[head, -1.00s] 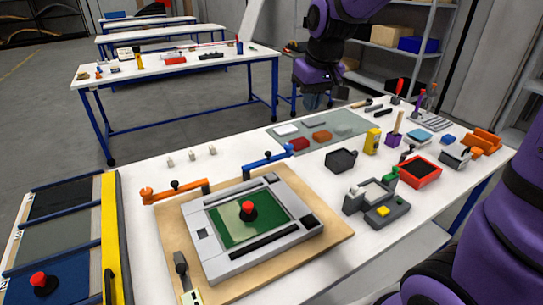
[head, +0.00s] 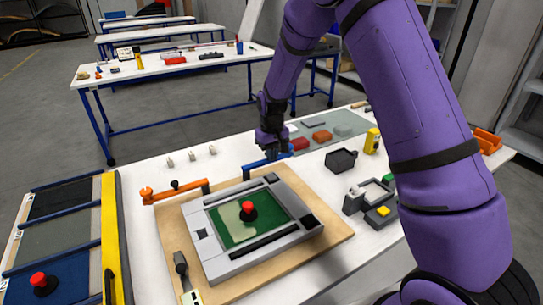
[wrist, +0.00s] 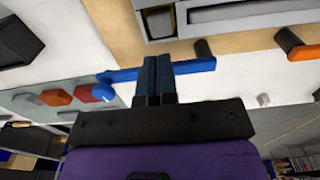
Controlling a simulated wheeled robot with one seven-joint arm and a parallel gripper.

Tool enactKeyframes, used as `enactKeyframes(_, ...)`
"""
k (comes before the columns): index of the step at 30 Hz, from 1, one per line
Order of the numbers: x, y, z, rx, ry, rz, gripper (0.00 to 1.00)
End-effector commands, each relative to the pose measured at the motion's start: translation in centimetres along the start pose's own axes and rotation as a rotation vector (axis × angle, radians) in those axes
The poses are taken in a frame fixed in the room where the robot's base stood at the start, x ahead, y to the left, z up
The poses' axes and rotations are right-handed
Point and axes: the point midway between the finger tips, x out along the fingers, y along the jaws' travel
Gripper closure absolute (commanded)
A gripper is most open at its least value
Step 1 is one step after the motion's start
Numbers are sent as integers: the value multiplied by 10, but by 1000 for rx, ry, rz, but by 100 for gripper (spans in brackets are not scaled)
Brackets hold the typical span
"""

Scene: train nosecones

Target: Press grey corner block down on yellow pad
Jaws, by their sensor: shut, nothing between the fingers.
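A grey block (head: 374,220) with a small yellow pad (head: 383,210) on its top stands right of the large grey frame in the head view. It sits at the corner of an open light-grey fixture (head: 354,200). My gripper (head: 272,153) is well to the left and behind it, low near the blue toggle lever (head: 252,165). In the wrist view my shut, empty fingers (wrist: 158,60) overlap the blue lever (wrist: 198,66); whether they touch it I cannot tell. The grey block and yellow pad are not recognisable in the wrist view.
The large grey frame (head: 215,267) with a green panel and red knob (head: 248,210) lies on a wooden board. An orange lever (head: 165,194) stands at its left. Red and orange blocks lie on a grey-green mat (head: 345,122) behind. My arm hides part of the table's right side.

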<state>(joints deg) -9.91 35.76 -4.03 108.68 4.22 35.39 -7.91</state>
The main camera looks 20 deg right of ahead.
Motion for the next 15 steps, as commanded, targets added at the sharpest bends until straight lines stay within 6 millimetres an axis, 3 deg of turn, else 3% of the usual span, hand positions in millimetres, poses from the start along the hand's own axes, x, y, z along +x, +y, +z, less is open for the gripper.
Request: enactKeyframes(15,59,0,-2,-2,-7,1,100)
